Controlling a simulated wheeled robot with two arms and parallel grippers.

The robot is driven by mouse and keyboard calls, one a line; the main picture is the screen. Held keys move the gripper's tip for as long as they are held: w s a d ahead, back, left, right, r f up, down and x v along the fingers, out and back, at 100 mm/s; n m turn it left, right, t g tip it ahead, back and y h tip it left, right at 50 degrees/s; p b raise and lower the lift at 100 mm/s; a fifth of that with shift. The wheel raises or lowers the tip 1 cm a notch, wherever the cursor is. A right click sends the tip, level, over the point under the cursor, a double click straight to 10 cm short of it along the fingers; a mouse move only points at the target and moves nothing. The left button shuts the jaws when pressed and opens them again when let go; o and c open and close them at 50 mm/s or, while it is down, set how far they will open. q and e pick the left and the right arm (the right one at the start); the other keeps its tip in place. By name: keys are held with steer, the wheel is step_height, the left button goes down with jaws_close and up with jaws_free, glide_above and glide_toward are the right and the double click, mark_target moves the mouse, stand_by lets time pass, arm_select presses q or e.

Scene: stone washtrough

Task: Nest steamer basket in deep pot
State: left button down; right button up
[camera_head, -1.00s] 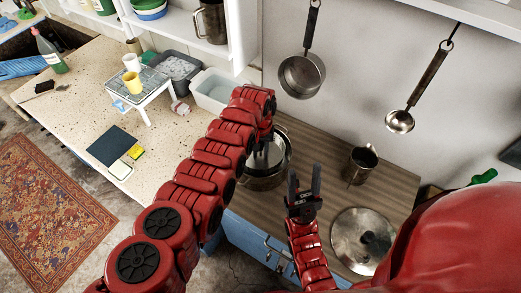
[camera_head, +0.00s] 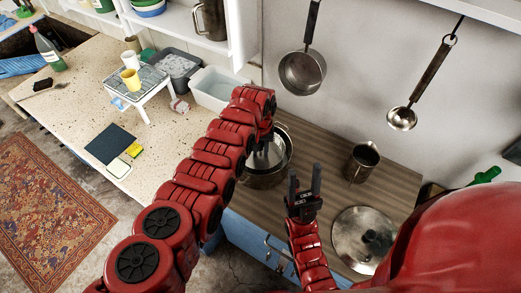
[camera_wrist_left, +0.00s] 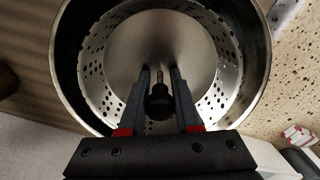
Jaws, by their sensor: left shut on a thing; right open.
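The steamer basket is metal with a perforated sloping wall and a central post with a black knob. The left wrist view shows its floor (camera_wrist_left: 195,45) from above, ringed by the wall of the deep pot (camera_wrist_left: 257,70). The pot (camera_head: 262,181) stands on the wooden counter in the head view, with the basket (camera_head: 266,157) within its mouth. Whether the basket rests on the pot's bottom cannot be told. My left gripper (camera_wrist_left: 160,73) is shut on the basket's central post, above the pot. My right gripper (camera_head: 304,178) is open and empty, right of the pot.
A metal lid (camera_head: 364,240) lies on the wooden counter (camera_head: 395,185) at right, with a metal mug (camera_head: 361,162) behind it. A saucepan (camera_head: 302,72) and a ladle (camera_head: 402,117) hang on the wall. A white basin (camera_head: 215,92) stands behind my left arm.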

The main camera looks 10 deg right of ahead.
mark_target(261, 143)
arm_select(q)
steer(key=shift+f+b, duration=0.95)
steer(key=shift+f, duration=0.05)
steer(key=shift+f, duration=0.2)
stand_by(0.4)
stand_by(0.3)
steer(key=shift+c, duration=0.2)
jaws_free()
stand_by(0.3)
step_height(261, 143, up, 5)
steer(key=p, duration=0.4)
steer(key=shift+r+p, duration=0.55)
steer(key=shift+r, duration=0.45)
